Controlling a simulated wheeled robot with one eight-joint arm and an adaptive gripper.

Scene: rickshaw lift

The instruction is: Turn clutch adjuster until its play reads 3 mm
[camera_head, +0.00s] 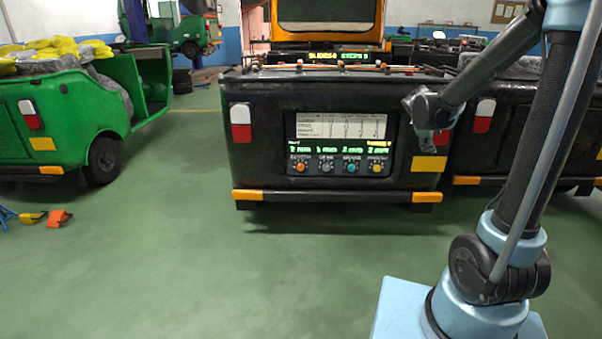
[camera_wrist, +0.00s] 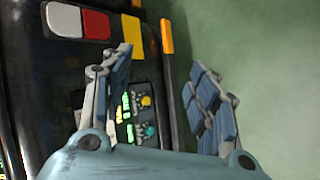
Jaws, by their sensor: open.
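A control panel (camera_head: 337,143) is set in the rear of a black rickshaw (camera_head: 262,120). It has a printed table on top, green readouts, and a row of knobs: orange (camera_head: 299,167), grey (camera_head: 326,168), teal (camera_head: 351,168) and yellow (camera_head: 376,168). Labels and readouts are too small to read surely, so I cannot tell which is the clutch adjuster. My gripper (camera_wrist: 163,95) is open and empty. In the wrist view the yellow knob (camera_wrist: 146,101) and teal knob (camera_wrist: 150,131) show between its fingers, apart from them; the other knobs are hidden. In the head view my arm's end is right of the panel.
A red-and-white lamp (camera_head: 241,122) and an orange strip (camera_head: 262,195) flank the panel. Another black rickshaw (camera_head: 487,140) stands right, behind my arm. A green rickshaw (camera_head: 60,110) stands left. Orange tools (camera_head: 58,217) lie on the floor. The green floor before the panel is clear.

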